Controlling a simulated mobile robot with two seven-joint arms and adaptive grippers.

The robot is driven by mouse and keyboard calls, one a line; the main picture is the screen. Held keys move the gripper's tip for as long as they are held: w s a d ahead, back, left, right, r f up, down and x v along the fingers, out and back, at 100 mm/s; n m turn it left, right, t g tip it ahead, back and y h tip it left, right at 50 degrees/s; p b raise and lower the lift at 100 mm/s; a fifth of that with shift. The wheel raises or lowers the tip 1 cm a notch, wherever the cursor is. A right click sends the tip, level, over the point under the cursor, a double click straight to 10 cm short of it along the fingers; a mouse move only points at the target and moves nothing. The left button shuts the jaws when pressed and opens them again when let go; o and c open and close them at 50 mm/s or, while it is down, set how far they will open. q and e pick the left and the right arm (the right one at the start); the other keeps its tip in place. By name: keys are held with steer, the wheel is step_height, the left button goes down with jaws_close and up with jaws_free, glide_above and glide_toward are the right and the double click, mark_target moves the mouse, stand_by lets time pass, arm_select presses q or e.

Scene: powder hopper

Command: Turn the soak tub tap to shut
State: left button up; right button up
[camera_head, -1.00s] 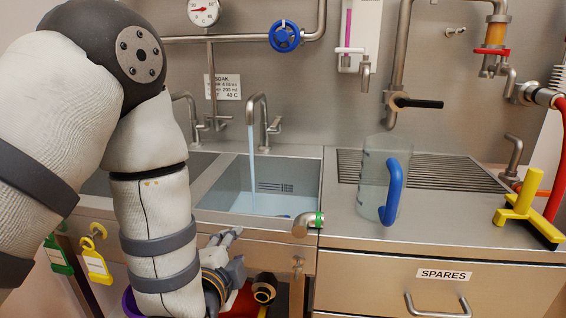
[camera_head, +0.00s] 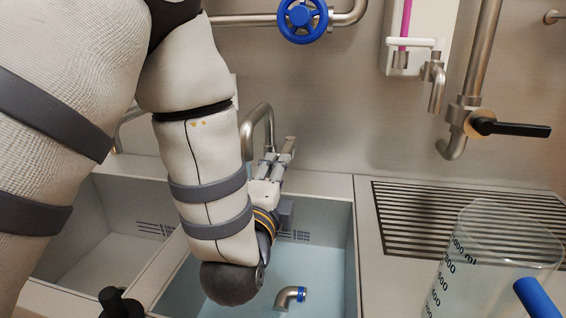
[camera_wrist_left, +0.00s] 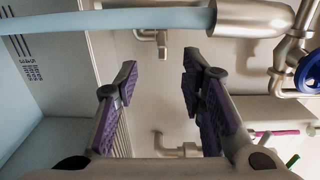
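The soak tub tap has a curved metal spout (camera_head: 258,120) at the back of the right-hand tub (camera_head: 345,250). In the left wrist view a pale blue water stream (camera_wrist_left: 100,20) runs from the spout (camera_wrist_left: 250,18). My left gripper (camera_head: 284,152) is just right of the spout, over the tub's back rim. In the wrist view the left gripper (camera_wrist_left: 161,72) is open, its purple pads apart with nothing between them. A small metal T-shaped fitting (camera_wrist_left: 157,37), apparently the tap's handle, shows beyond the fingertips, apart from them. My right gripper is not in view.
A measuring jug (camera_head: 480,265) stands on the counter at right. A blue handwheel (camera_head: 302,18) and a black-handled valve (camera_head: 510,128) are on the wall pipes. An empty-looking basin (camera_head: 100,230) is at left.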

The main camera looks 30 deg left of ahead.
mark_target(288, 149)
arm_select(q)
steer(key=x, duration=0.7)
steer(key=shift+w+a, duration=0.1)
steer(key=shift+w, duration=0.25)
steer(key=shift+r, duration=0.1)
jaws_close()
